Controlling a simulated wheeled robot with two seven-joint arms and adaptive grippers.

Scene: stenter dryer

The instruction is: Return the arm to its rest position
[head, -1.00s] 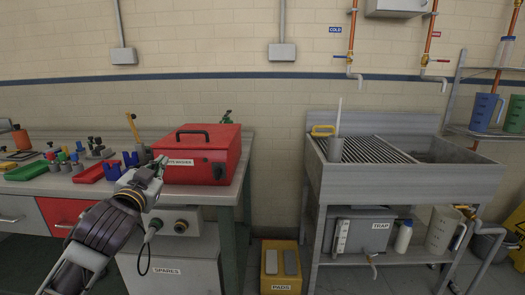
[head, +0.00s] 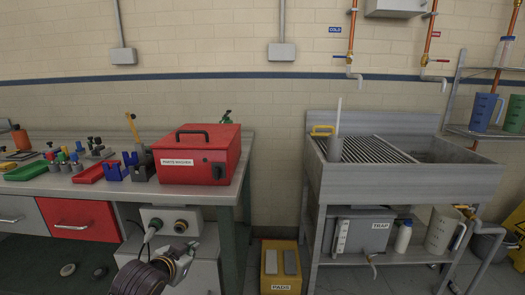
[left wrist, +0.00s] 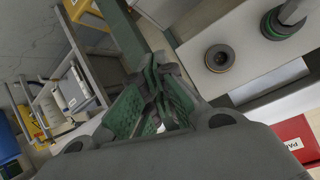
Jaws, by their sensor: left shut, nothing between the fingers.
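My left gripper (head: 184,254) is low in the head view, below the front edge of the workbench and in front of the grey box under it. In the left wrist view its green-padded fingers (left wrist: 154,103) are closed together with nothing between them. The left arm comes in from the bottom edge of the head view, and most of it is out of frame. My right gripper is not in view.
A red parts washer (head: 200,155) stands on the workbench (head: 120,190), beside trays and small fittings. A grey sink (head: 405,170) stands to the right. A yellow pads bin (head: 281,265) is on the floor between them.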

